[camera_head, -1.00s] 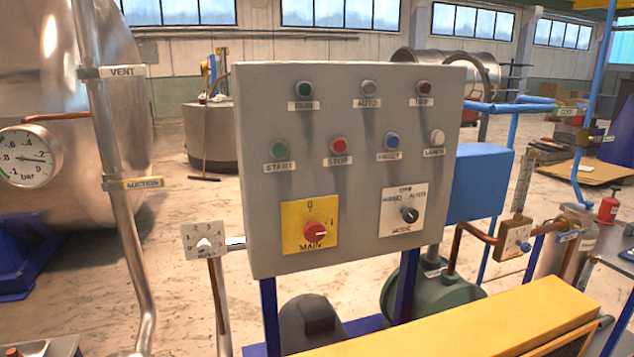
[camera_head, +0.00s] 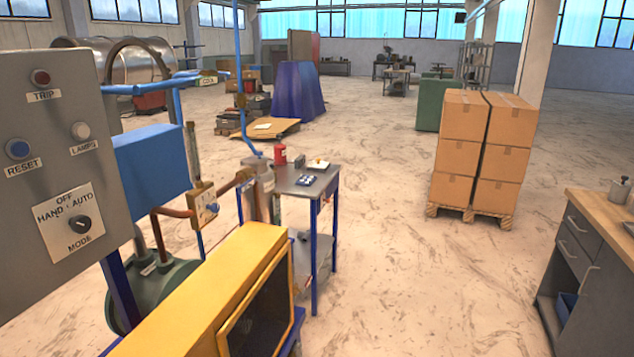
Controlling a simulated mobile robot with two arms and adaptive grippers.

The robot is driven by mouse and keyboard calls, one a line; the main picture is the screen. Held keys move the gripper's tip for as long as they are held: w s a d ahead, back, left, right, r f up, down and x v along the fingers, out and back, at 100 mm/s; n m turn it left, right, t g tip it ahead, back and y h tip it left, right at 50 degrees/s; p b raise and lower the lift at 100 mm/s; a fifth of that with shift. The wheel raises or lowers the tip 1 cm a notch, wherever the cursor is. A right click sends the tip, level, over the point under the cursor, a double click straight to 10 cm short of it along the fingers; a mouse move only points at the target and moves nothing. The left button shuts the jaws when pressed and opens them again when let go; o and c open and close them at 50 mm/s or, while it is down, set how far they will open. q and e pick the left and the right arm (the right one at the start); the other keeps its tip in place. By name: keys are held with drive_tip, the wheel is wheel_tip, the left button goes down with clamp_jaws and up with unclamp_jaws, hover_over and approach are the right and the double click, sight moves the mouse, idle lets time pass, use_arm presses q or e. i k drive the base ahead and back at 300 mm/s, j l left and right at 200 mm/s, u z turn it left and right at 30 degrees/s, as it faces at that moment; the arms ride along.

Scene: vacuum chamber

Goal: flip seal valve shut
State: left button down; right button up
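No part is labelled as the seal valve in what I can read. A small tan plate with a blue-and-white dial or knob (camera_head: 206,207) sits on the copper pipe right of the control panel (camera_head: 50,150); its lettering is too small to read. The panel shows the TRIP, RESET and LAMPS buttons and the MODE selector (camera_head: 80,224). Neither of my grippers is in view.
Stacked cartons (camera_head: 463,150) and a grey workbench (camera_head: 590,260) are at the right. Open floor lies between.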

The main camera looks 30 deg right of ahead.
sight(250, 182)
drive_tip(key=z, duration=0.65)
drive_tip(key=i+l+u, duration=0.1)
drive_tip(key=l, duration=0.25)
drive_tip(key=i+l+u, duration=0.1)
drive_tip(key=i+l, duration=0.15)
drive_tip(key=i+l+u, duration=0.1)
drive_tip(key=l, duration=0.4)
drive_tip(key=i+l+u, duration=0.1)
drive_tip(key=l, duration=0.3)
drive_tip(key=i+l, duration=0.25)
drive_tip(key=l, duration=0.15)
drive_tip(key=i+l+u, duration=0.15)
drive_tip(key=l, duration=0.25)
drive_tip(key=i+l+u, duration=0.1)
drive_tip(key=l, duration=0.3)
drive_tip(key=l+u, duration=0.1)
drive_tip(key=l, duration=0.35)
drive_tip(key=i, duration=0.05)
